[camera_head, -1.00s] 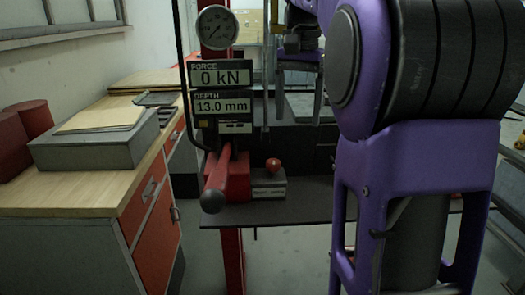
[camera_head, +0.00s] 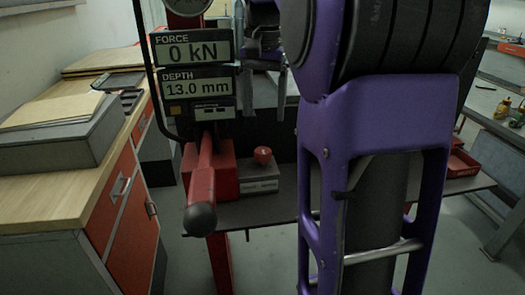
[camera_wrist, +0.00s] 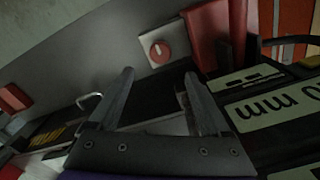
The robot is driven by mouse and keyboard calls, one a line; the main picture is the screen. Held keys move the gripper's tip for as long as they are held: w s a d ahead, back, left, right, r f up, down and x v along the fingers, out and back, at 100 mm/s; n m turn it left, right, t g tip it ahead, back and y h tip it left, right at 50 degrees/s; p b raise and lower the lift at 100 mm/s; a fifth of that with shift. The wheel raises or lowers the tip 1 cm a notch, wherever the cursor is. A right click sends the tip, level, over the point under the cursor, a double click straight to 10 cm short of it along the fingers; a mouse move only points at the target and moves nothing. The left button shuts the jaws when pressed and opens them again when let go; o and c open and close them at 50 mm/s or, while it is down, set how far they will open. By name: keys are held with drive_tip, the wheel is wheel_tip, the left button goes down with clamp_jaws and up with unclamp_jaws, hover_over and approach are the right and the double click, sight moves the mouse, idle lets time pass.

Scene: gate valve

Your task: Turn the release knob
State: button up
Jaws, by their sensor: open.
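The release knob (camera_head: 262,155) is a small red knob on top of a grey block (camera_head: 259,180) beside the red press base. In the wrist view the knob (camera_wrist: 159,52) shows as a red disc with a pale mark on a light grey plate, beyond my fingertips. My gripper (camera_wrist: 158,78) is open and empty, its two dark fingers apart and not touching the knob.
A red lever with a black ball end (camera_head: 201,200) sticks out left of the knob. The display (camera_head: 194,68) reads 0 kN and 13.0 mm. A wooden bench (camera_head: 60,185) stands at left. A red tray (camera_head: 462,162) lies at right.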

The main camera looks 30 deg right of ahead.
sight(263, 150)
wheel_tip(263, 150, down, 10)
drive_tip(key=shift+f+b, duration=0.15)
drive_tip(key=shift+b, duration=0.85)
clamp_jaws()
